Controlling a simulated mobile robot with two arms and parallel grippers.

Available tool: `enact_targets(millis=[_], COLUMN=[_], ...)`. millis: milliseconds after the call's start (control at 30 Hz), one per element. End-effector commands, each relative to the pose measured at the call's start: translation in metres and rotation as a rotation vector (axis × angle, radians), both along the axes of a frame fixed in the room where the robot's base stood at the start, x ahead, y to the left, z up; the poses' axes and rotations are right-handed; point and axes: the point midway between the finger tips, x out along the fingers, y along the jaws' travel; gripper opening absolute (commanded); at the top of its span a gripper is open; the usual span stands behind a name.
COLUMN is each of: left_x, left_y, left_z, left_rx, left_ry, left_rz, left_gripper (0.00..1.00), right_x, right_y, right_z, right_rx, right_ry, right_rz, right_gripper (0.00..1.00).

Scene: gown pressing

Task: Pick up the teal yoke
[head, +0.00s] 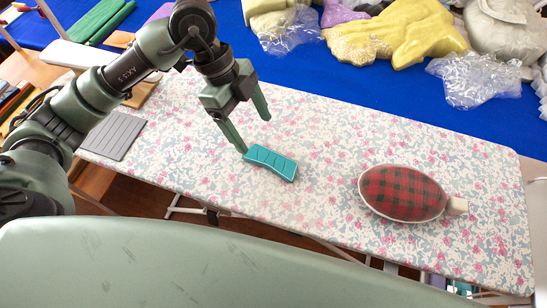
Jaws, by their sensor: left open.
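The teal yoke (270,162) is a small flat folded piece with several crease lines. It lies on the floral ironing board, left of the board's middle. My left gripper (254,128) is open, with its two green fingers pointing down toward the yoke. One fingertip appears near the yoke's left end, the other farther back above the board. Nothing is between the fingers, and I cannot tell whether the near finger touches the yoke. My right gripper is not in view.
The floral ironing board (320,205) is mostly bare around the yoke. A red plaid pressing ham (402,193) sits to the right. A grey ribbed plate (113,136) lies at the left. Yellow fabric (400,35) and clear plastic wrap (474,80) lie on the blue surface (300,75) behind.

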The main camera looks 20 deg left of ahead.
Motion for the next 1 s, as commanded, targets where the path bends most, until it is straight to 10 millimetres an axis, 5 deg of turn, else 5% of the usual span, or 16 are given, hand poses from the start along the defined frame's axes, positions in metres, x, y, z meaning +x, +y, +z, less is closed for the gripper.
enact_targets(millis=[600,867,1000], left_x=[-0.012,-0.011,-0.012], left_y=[-0.022,-0.024,-0.023], left_z=[-0.07,-0.074,-0.074], left_rx=[-0.001,-0.002,-0.002], left_ry=[0.004,0.001,0.001], left_rz=[-0.002,-0.002,-0.002], left_gripper=[0.76,0.76,0.43], right_x=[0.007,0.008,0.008], right_y=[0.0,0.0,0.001], right_z=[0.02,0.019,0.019], right_rx=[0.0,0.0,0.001], right_ry=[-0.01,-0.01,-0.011], right_rz=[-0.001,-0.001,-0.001], right_gripper=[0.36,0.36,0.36])
